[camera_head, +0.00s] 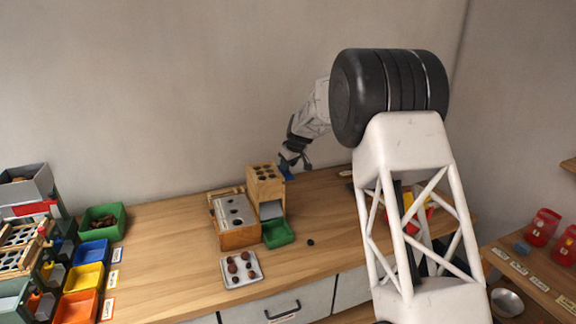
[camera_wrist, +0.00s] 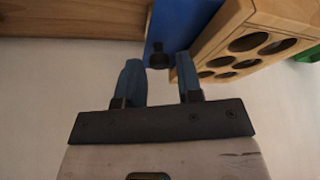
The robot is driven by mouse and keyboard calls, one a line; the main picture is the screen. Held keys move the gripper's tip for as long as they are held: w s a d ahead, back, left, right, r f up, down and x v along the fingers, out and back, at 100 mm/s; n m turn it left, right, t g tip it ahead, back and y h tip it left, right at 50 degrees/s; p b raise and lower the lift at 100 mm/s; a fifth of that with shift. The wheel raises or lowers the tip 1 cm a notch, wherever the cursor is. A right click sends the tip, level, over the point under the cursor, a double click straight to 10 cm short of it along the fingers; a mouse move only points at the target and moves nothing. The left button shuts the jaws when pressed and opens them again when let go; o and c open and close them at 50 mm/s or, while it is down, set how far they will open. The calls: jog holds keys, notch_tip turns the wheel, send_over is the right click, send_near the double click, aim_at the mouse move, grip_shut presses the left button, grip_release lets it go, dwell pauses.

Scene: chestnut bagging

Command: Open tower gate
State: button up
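The tower (camera_head: 262,184) is a light wooden block with rows of round holes, standing at the back of the workbench. In the wrist view the tower (camera_wrist: 262,38) is at the upper right, close to my gripper. A blue panel (camera_wrist: 187,22), which looks like the gate, lies along its side and carries a small dark knob (camera_wrist: 157,58). My gripper (camera_wrist: 159,62) is open, its two blue-grey fingers apart, with the knob between or just beyond the fingertips. I cannot tell whether they touch it. In the head view my gripper (camera_head: 296,164) is at the tower's right side.
A wooden box with a grey holed top (camera_head: 233,213) and a green tray (camera_head: 278,233) stand by the tower. A grey tray of chestnuts (camera_head: 241,280) lies in front. Coloured bins (camera_head: 84,277) fill the left.

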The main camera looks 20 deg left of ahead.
jog(key=shift+a+f, duration=0.1)
jog(key=shift+f, duration=0.15)
grip_shut()
jog(key=shift+w, duration=0.15)
jog(key=w+d, duration=0.6)
dwell(0.4)
grip_release()
